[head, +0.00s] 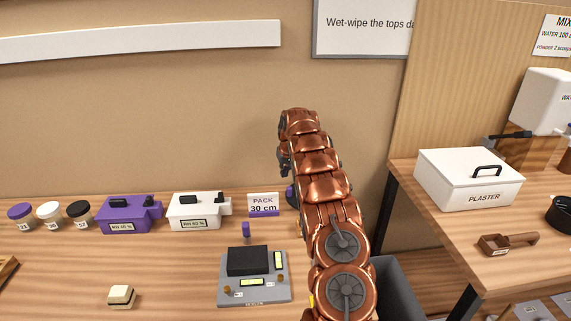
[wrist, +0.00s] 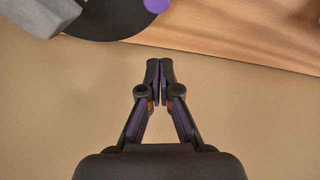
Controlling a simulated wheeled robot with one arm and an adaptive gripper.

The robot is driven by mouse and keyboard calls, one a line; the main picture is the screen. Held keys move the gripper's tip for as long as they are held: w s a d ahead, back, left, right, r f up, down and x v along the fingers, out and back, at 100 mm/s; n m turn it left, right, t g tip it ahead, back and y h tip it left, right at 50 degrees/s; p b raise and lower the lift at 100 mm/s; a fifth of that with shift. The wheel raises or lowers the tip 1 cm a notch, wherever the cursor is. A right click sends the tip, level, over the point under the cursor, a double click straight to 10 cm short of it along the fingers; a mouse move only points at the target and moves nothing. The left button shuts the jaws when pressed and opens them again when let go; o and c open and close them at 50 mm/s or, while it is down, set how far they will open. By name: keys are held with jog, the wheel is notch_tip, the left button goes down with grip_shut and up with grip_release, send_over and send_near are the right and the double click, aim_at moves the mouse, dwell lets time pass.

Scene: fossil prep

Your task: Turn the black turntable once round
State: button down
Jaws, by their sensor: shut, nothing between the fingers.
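In the wrist view a flat black disc (wrist: 112,24), which looks like the turntable, is cut off by the top edge. A purple round piece (wrist: 157,5) shows at its right edge, and a grey block covers its left part. My gripper (wrist: 160,68) is shut and empty, with its fingertips together below the disc in the picture and apart from it.
A grey scale (head: 254,290), white box (head: 199,212), purple box (head: 130,214), several jars and a "PACK 30 cm" card (head: 263,204) stand on the left bench. A grey bin (head: 402,285) is right of my arm. The right bench holds a plaster box (head: 468,180) and brown tool (head: 508,242).

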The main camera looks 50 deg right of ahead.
aim_at(288, 187)
jog(key=shift+p+x, duration=0.35)
jog(key=shift+x, duration=0.9)
jog(key=shift+s+a+r, duration=0.15)
jog(key=shift+s+r, duration=0.05)
jog(key=shift+s, duration=0.05)
jog(key=shift+s+a+f+p, duration=0.1)
jog(key=shift+s+a+p, duration=0.3)
jog(key=shift+s, duration=0.4)
jog(key=shift+s+a+f+p, duration=0.1)
jog(key=shift+s+a+p, duration=0.25)
jog(key=shift+s, duration=0.4)
jog(key=shift+s+b, duration=0.1)
jog(key=shift+b, duration=0.3)
jog(key=shift+s+a+f+b, duration=0.1)
jog(key=shift+s+a+b, duration=0.35)
jog(key=shift+b, duration=0.35)
jog(key=shift+s, duration=0.15)
jog(key=shift+r, duration=0.25)
